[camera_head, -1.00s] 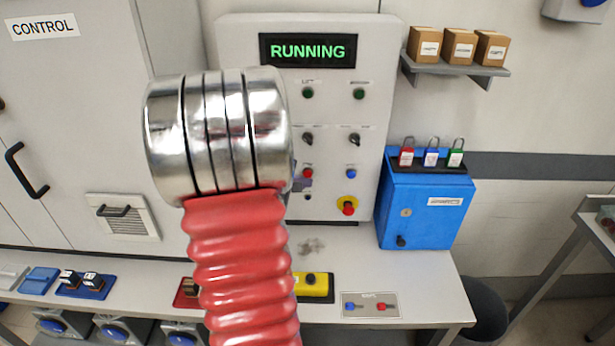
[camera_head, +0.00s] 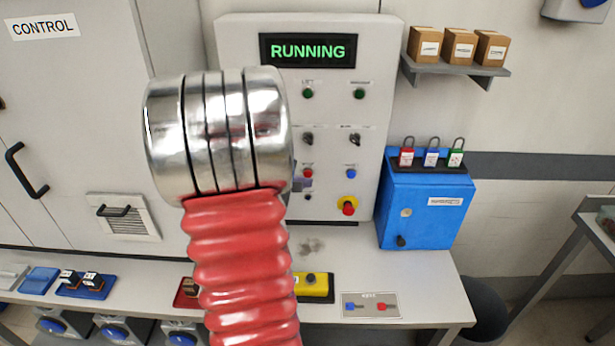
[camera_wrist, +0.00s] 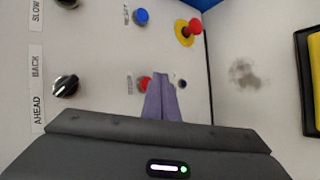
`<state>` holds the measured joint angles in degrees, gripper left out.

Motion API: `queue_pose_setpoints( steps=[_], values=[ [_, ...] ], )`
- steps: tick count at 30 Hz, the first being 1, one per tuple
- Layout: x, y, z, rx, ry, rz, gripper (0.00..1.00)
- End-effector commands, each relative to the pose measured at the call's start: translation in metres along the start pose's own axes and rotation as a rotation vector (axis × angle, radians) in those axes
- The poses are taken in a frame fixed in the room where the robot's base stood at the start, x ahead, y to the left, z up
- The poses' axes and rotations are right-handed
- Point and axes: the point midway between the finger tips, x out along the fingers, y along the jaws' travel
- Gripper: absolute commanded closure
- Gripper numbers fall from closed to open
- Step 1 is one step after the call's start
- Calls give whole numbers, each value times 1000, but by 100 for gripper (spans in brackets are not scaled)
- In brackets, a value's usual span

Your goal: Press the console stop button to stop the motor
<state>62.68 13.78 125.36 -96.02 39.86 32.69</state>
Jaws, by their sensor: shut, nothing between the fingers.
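The console (camera_head: 375,110) stands upright at the back of the bench, and its display (camera_head: 308,51) reads RUNNING in green. A small red button (camera_head: 308,173) is on its lower part, left of a blue button (camera_head: 351,173); its label is too small to read. My gripper (camera_wrist: 162,80) is shut and empty, its purple fingertips pointing at the panel right beside the red button (camera_wrist: 144,84). I cannot tell whether they touch it. In the head view my arm hides most of the gripper. A red mushroom button (camera_head: 348,207) on a yellow collar sits lower right.
Two dark selector knobs and two green lamps (camera_head: 308,93) are higher on the panel. A blue box (camera_head: 425,210) with padlocks stands right of the console. A yellow block (camera_head: 314,287) and a small switch plate (camera_head: 370,305) lie on the bench (camera_head: 430,285).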

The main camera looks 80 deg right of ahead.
Motion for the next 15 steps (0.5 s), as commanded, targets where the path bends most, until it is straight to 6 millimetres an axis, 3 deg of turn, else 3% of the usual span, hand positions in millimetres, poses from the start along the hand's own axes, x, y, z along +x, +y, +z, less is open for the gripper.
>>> queue_pose_setpoints(
  steps=[15],
  values=[
    [5, 5, -5, -1, 0, 0, 100]
  ],
)
